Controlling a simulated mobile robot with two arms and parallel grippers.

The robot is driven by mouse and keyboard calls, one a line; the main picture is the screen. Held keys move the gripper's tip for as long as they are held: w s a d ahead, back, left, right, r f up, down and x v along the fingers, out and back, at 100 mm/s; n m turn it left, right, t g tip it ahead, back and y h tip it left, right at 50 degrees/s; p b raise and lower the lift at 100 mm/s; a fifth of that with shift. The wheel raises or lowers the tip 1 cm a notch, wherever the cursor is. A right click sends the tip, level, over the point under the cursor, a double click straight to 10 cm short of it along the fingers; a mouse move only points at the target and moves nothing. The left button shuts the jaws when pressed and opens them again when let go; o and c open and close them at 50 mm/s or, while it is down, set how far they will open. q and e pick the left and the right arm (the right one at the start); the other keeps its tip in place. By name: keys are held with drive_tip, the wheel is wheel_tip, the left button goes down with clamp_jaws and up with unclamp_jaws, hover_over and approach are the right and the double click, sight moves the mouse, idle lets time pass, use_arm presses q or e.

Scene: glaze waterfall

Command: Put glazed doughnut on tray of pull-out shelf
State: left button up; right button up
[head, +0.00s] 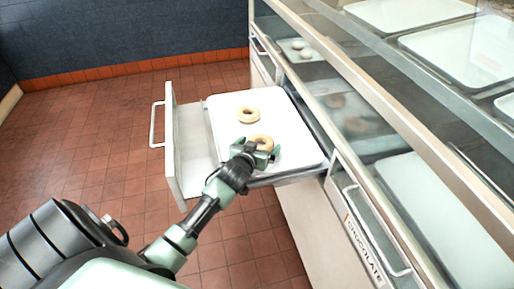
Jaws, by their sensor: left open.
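A white tray (286,115) lies on the pulled-out shelf (190,140) in the head view. Two ring doughnuts lie on the tray. The farther doughnut (249,114) is clear of my gripper. The nearer doughnut (262,140) is partly hidden behind my left gripper (262,152). My left gripper is open at the near edge of this doughnut, over the tray. Whether it touches the doughnut cannot be told. My right gripper is not in view.
The counter with glass panels (350,80) runs along the right, with more trays (410,12) on top and inside. A drawer labelled CHOCOLATE (363,250) is below it. The shelf's front handle (157,124) sticks out left. Tiled floor (90,130) is free at left.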

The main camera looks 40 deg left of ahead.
use_arm(q)
drive_tip(key=shift+s+d+r, duration=0.1)
drive_tip(key=shift+s+r, duration=0.05)
drive_tip(key=shift+s, duration=0.15)
drive_tip(key=v, duration=1.1)
drive_tip(key=shift+s+r, duration=0.1)
